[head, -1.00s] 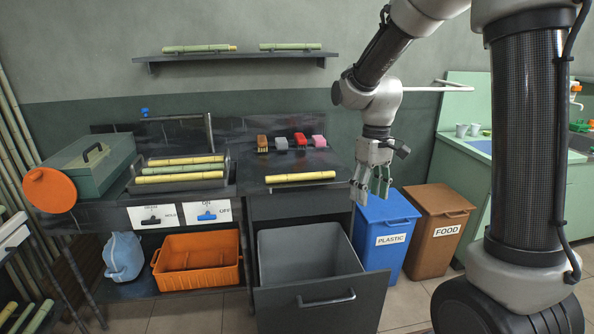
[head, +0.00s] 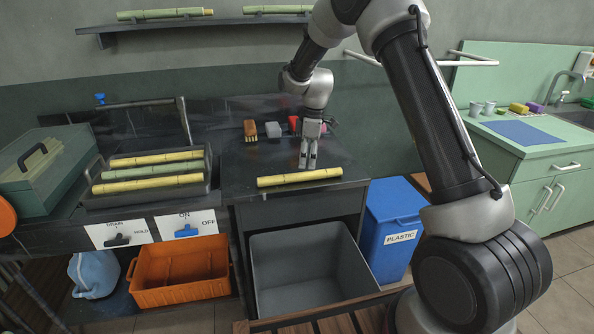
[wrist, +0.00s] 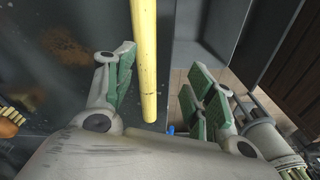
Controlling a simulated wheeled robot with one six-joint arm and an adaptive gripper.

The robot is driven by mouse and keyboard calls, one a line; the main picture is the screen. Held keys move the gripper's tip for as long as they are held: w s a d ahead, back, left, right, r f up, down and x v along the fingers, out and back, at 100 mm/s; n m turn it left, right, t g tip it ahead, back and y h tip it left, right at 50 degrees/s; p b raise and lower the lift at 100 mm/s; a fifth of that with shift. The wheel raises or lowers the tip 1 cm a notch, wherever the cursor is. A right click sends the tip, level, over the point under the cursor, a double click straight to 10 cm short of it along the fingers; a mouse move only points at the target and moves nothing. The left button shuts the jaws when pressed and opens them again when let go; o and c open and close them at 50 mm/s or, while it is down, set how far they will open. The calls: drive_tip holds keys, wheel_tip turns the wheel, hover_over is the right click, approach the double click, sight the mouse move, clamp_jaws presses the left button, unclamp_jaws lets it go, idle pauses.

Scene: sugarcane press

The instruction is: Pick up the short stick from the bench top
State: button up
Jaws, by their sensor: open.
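The short stick (head: 300,178) is a yellow cane piece lying crosswise near the front edge of the dark bench top (head: 240,160). In the wrist view the stick (wrist: 147,60) runs down the picture, its near end showing between the spread fingers. My gripper (head: 307,163) points down at the stick's middle, close above or just behind it in the head view. In the wrist view my gripper (wrist: 160,82) is open, with green pads on both sides and nothing held. I cannot tell the exact height gap.
A tray (head: 205,160) with several canes stands left. A brown brush (head: 250,130) and other small items sit behind my gripper. A shelf (head: 200,25) hangs above.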

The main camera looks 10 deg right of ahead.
sight(301, 173)
drive_tip(key=shift+w+a+r+n, duration=0.15)
drive_tip(key=shift+w+n, duration=0.25)
drive_tip(key=shift+w, duration=0.4)
drive_tip(key=shift+w+r+n, duration=0.1)
drive_tip(key=shift+w+n, duration=0.1)
drive_tip(key=shift+n, duration=0.9)
drive_tip(key=f, duration=0.2)
drive_tip(key=a+f, duration=0.1)
drive_tip(key=f, duration=0.4)
drive_tip(key=shift+a+f, duration=0.15)
drive_tip(key=shift+f, duration=0.2)
clamp_jaws()
